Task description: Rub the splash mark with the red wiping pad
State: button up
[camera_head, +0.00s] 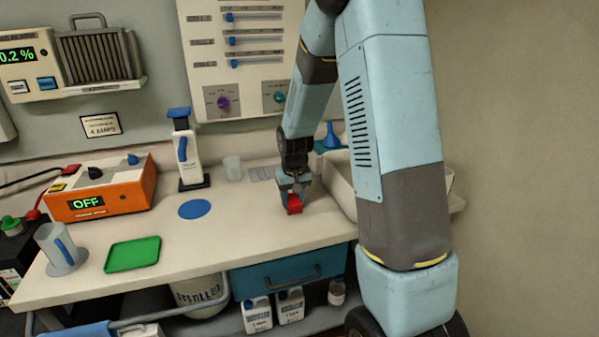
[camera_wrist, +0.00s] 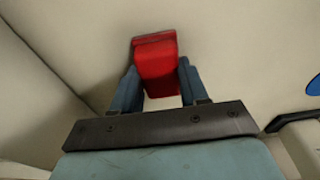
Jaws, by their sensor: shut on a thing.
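The red wiping pad (camera_head: 294,205) is in my gripper (camera_head: 292,194), low over the right part of the bench, just left of the white basin. In the wrist view the red pad (camera_wrist: 156,67) sits between the two blue-grey fingers of my gripper (camera_wrist: 158,88), which are shut on it. The pad is at or just above the bench top; I cannot tell whether it touches. I cannot make out a splash mark in either view; the pad, gripper or arm may hide it.
The white basin (camera_head: 340,183) with a blue funnel (camera_head: 331,137) stands close on the right. A blue disc (camera_head: 195,209), green tray (camera_head: 132,254), white-and-blue dispenser (camera_head: 188,152) and orange box (camera_head: 100,192) are further left. The bench top (camera_head: 235,235) in front is clear.

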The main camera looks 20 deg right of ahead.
jog(key=shift+d, duration=0.8)
jog(key=shift+r, duration=4.1)
jog(key=shift+s+a, duration=0.1)
jog(key=shift+s, duration=0.05)
